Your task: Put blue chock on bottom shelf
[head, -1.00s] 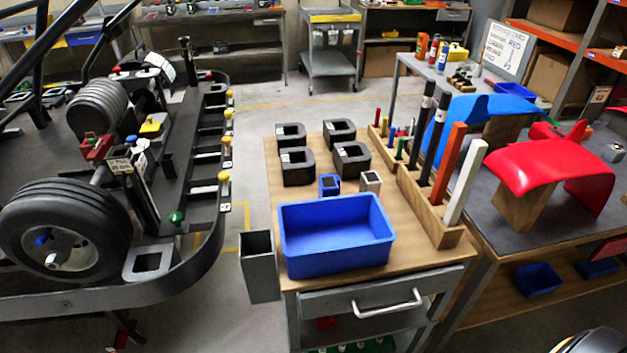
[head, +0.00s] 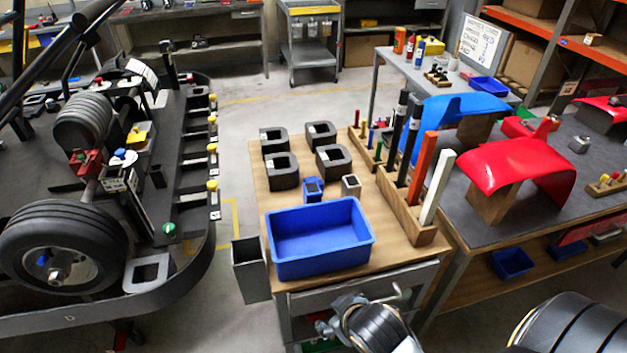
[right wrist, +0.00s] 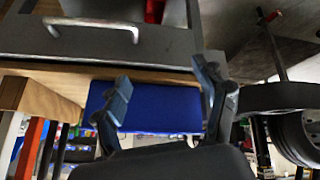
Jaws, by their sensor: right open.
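A small blue block with a dark top (head: 313,188), which looks like the blue chock, stands on the wooden cart top (head: 395,262), just behind the blue bin (head: 318,262). My right gripper (head: 330,326) is low in front of the cart's drawer, apart from the block. In the right wrist view the right gripper (right wrist: 163,95) is open with nothing between its fingers; the blue bin shows beyond them, and the drawer front (right wrist: 170,42) is near. The cart's lower shelf is mostly hidden behind my right arm. My left gripper is out of view.
Several black blocks (head: 284,178) and a grey block (head: 351,186) stand near the blue one. A wooden rack (head: 408,215) with upright bars lines the cart's right side. A grey holder (head: 250,272) hangs at its left. Floor is clear between cart and kart stand (head: 170,270).

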